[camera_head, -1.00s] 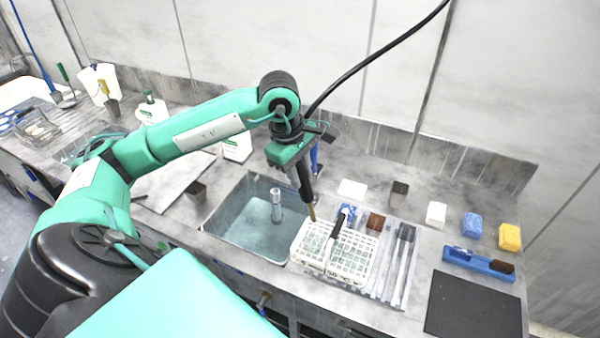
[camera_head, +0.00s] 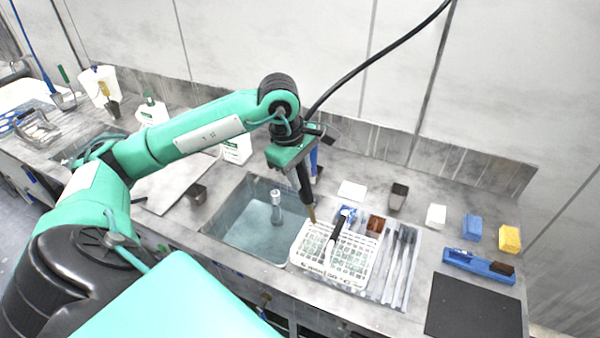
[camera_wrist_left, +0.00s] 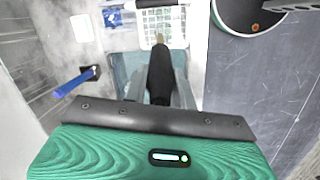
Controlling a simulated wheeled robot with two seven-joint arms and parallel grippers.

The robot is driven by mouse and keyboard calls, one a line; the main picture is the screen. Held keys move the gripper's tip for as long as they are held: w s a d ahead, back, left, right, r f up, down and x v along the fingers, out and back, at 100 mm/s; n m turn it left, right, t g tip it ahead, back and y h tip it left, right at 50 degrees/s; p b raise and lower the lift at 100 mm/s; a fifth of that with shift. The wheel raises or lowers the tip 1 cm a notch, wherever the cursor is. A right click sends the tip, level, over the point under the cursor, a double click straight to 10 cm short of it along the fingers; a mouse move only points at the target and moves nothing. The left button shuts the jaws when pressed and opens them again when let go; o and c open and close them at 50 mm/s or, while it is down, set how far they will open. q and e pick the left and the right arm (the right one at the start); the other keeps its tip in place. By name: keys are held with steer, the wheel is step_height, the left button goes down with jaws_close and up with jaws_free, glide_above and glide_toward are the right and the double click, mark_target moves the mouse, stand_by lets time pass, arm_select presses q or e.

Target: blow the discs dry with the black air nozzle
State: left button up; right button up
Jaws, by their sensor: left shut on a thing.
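My left gripper (camera_head: 303,172) is shut on the black air nozzle (camera_head: 307,192), which points down with its brass tip (camera_head: 312,213) above the left back part of a white rack (camera_head: 307,268). The nozzle (camera_wrist_left: 160,72) also shows in the left wrist view, its tip over the white grid. The discs in the rack are pale and hard to tell apart from the grid at this size. A black-handled tool (camera_head: 338,226) rests on the rack. My right gripper is not in view.
A sink (camera_head: 232,222) with a tap lies left of the rack. Brushes (camera_head: 402,265) lie on a tray to its right. A black hose (camera_head: 375,58) hangs from above.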

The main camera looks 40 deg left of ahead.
arm_select(q)
steer(key=shift+r, duration=0.1)
stand_by(0.5)
steer(key=shift+r+p, duration=1.2)
steer(key=shift+r, duration=1.25)
